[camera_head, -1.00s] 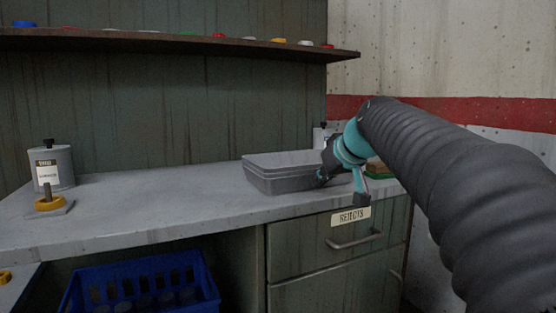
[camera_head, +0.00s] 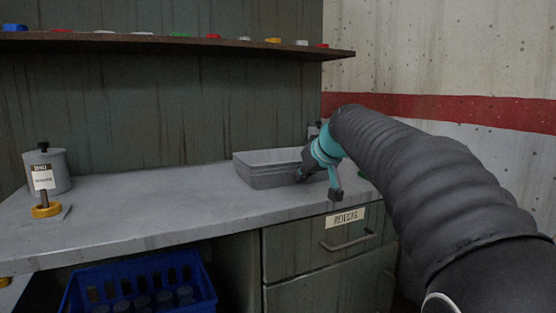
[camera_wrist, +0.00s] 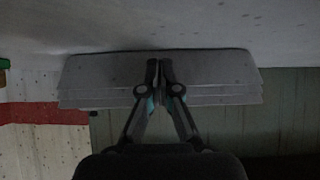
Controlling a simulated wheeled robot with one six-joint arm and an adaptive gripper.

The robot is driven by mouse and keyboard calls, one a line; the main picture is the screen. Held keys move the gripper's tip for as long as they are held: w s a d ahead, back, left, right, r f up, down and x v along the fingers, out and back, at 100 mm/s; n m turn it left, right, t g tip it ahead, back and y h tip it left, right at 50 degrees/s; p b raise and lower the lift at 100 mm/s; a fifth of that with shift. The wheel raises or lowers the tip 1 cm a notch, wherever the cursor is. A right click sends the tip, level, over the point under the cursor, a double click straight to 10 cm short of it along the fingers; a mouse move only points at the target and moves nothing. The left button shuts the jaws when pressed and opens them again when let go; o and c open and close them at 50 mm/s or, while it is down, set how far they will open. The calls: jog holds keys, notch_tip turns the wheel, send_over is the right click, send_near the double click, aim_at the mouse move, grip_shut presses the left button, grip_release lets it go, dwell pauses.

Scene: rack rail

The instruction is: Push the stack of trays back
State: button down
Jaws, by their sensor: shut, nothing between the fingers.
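The stack of grey trays (camera_head: 268,174) sits on the grey counter, a little back from its front edge. It looks like several shallow trays nested together. In the wrist view the stack (camera_wrist: 215,75) spans the middle of the picture, its layered rims showing. My gripper (camera_head: 303,175) is shut and empty, its tips at the right-hand side of the stack. In the wrist view the closed fingertips (camera_wrist: 159,68) lie against or very close to the tray wall; I cannot tell contact for sure. My arm hides what stands behind the gripper.
The grey counter (camera_head: 150,205) is clear left of the trays. A lidded grey canister (camera_head: 45,173) and a yellow ring on a peg (camera_head: 46,209) stand at its left end. A shelf (camera_head: 180,43) hangs above. A blue crate (camera_head: 85,299) and a REJECTS drawer (camera_head: 310,245) are below.

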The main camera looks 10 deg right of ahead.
jog(key=p, duration=0.5)
send_near(278, 161)
jog(key=shift+s+a+f, duration=0.2)
jog(key=shift+s+f, duration=0.05)
jog(key=shift+f, duration=0.6)
jog(key=shift+s+a+f, duration=0.2)
jog(key=shift+s+f, duration=0.05)
jog(key=shift+f, duration=0.6)
jog(key=shift+s+a+f, duration=0.2)
jog(key=shift+s+f, duration=0.05)
jog(key=shift+f, duration=0.65)
jog(key=shift+w+a+f+p, duration=0.15)
jog(key=shift+w+a, duration=0.1)
jog(key=shift+w, duration=0.6)
jog(key=shift+w+a+r+p, duration=0.1)
jog(key=shift+w+a+p, duration=0.15)
jog(key=shift+w, duration=0.65)
jog(key=shift+w+a+f+p, duration=0.1)
jog(key=shift+w+a, duration=0.15)
jog(key=shift+w, duration=0.6)
